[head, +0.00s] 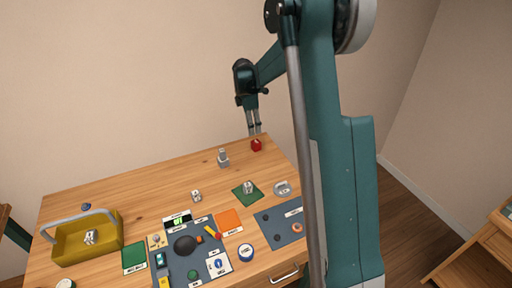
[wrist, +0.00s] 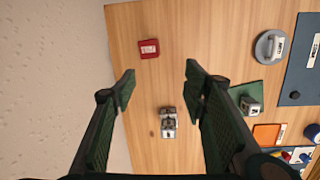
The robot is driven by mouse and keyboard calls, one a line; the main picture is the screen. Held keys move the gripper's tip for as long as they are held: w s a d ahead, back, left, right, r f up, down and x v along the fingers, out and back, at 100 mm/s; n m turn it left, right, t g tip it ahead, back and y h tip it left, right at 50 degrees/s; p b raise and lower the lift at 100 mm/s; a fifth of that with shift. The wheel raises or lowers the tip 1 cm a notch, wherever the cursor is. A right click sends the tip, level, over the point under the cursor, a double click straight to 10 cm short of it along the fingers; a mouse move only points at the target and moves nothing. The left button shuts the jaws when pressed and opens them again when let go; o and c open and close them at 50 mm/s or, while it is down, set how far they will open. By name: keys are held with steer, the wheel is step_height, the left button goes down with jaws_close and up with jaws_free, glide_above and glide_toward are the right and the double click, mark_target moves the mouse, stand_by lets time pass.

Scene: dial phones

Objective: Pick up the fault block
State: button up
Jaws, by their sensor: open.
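My gripper (head: 255,132) is open and empty above the far right edge of the table. In the wrist view, its two fingers (wrist: 160,80) are spread apart with bare wood between their tips. A small red block (head: 256,145) with a pale label stands near the table's far right corner, just below the fingertips in the head view. In the wrist view, the red block (wrist: 149,48) lies beyond the fingertips, not between them. Its lettering is too small to read, so I cannot confirm that it is the fault block.
A grey object (head: 223,158) stands left of the red block, and also shows in the wrist view (wrist: 168,122). A white block sits on a green mat (head: 236,191). A yellow basket (head: 70,250) is at left. Bare wood surrounds the red block.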

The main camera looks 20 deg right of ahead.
steer(key=n, duration=0.2)
glide_above(256, 141)
steer(key=a, duration=0.1)
steer(key=shift+g, duration=0.3)
steer(key=f, duration=0.8)
steer(key=shift+s, duration=0.25)
steer(key=shift+d+f+b, duration=0.15)
steer(key=shift+f+b, duration=0.15)
steer(key=shift+f, duration=0.9)
steer(key=shift+w+d+f, duration=0.1)
steer(key=shift+d+f, duration=0.05)
steer(key=shift+f, duration=1.15)
steer(key=shift+d+f, duration=0.15)
steer(key=shift+f, duration=1.15)
steer(key=c, duration=1)
